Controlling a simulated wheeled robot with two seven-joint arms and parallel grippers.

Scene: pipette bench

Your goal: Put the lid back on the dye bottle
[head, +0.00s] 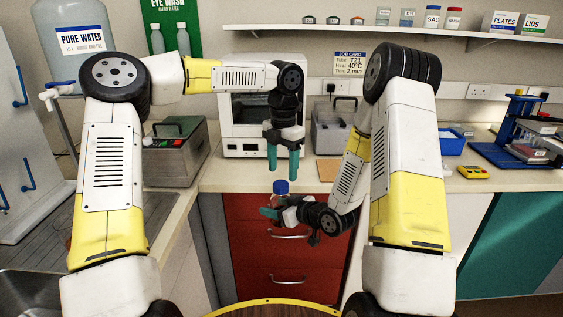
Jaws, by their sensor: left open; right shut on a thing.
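My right gripper (272,210) is shut on a small bottle (280,199), held upright in front of the counter's edge, above the red drawers. A blue lid (281,187) shows at the top of the bottle. It looks seated there, but the picture is too small to tell how firmly. My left gripper (283,168) points straight down just above the lid. Its two teal fingers are open and apart, with nothing visible between them. The fingertips look clear of the lid.
A white machine (243,140) stands behind my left gripper. A grey heater box (176,152) is to the left and another lidded grey box (337,125) to the right. The red drawers (245,255) lie below. A brown mat (328,170) lies on the counter.

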